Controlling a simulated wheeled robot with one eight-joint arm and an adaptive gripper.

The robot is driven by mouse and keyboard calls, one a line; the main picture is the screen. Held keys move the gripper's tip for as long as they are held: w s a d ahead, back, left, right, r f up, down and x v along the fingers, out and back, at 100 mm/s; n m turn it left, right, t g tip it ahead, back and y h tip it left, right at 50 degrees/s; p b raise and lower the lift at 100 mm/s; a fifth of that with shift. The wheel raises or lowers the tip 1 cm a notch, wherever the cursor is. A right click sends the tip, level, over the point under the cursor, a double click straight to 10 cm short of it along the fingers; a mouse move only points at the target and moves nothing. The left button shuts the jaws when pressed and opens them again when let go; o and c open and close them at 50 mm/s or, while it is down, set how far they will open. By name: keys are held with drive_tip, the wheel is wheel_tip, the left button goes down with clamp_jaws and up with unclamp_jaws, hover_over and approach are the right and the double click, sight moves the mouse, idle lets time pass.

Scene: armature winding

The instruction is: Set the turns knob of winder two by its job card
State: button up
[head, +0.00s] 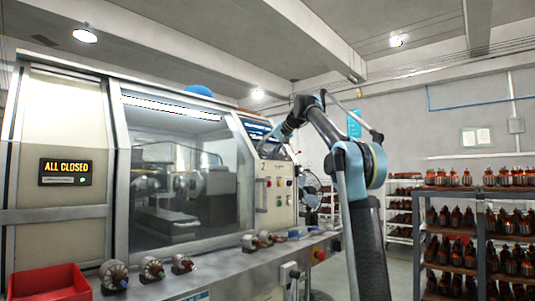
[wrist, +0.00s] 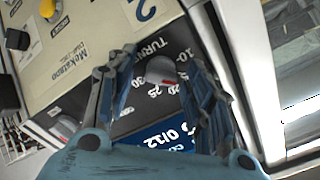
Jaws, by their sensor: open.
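In the wrist view, the grey turns knob (wrist: 160,69) sits on a dark dial plate marked TURNS, with a scale including 10, 20, 25 and 30. A small red mark shows on the knob's edge near 20 and 25; its exact setting is hard to read. My gripper (wrist: 161,60) is open, with one finger on each side of the knob; I cannot tell whether either touches it. In the head view, my gripper (head: 272,143) is at the upper panel of winder two (head: 271,203), marked 2. I cannot identify a job card for certain.
A blue display (wrist: 165,138) reading 0/12 lies below the dial. Another grey knob (wrist: 66,126) and a yellow button (wrist: 47,9) are nearby. In the head view, several armatures (head: 182,264) and a red bin (head: 50,284) stand along the front ledge; shelves fill the right.

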drive_tip(key=c, duration=1.1)
drive_tip(key=shift+o, duration=0.2)
drive_tip(key=shift+m, duration=4.4)
drive_tip(key=o, duration=1.1)
drive_tip(key=shift+c, duration=0.2)
